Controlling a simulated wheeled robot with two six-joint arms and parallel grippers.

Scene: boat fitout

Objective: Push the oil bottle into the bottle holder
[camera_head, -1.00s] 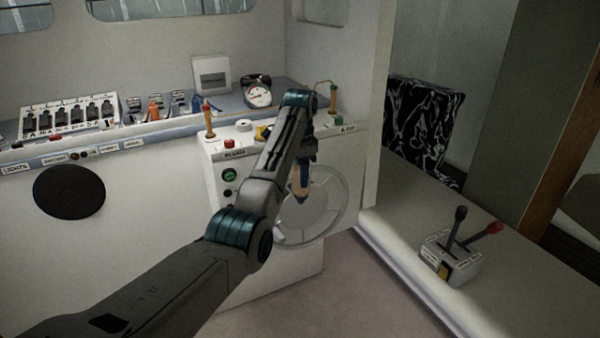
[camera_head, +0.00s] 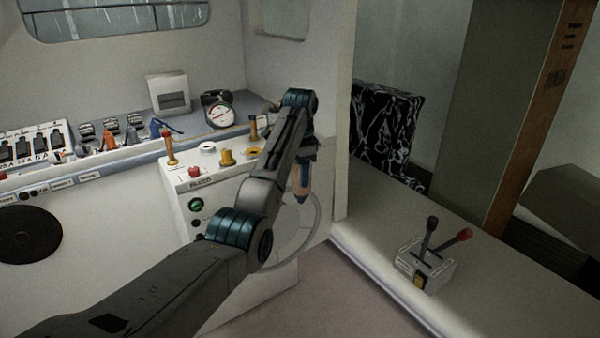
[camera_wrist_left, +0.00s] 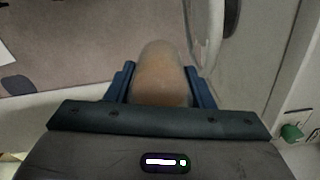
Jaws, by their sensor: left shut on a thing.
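My left gripper (camera_head: 304,165) is shut on the oil bottle (camera_head: 301,190), a tan, slim shape hanging below the jaws in the head view. In the left wrist view the bottle (camera_wrist_left: 158,75) shows as a rounded, tan, translucent body between the two blue fingers of the left gripper (camera_wrist_left: 160,85). In the head view it hangs in front of the steering wheel; I cannot tell how far apart they are. I cannot make out the bottle holder for certain in either view. My right gripper is not in view.
The console (camera_head: 200,185) with knobs and a green button stands behind my arm. A clear steering wheel (camera_head: 312,228) is on its front. At right, a bench ledge (camera_head: 385,250) carries a throttle box (camera_head: 425,270) with two levers. Open floor (camera_head: 330,310) lies between.

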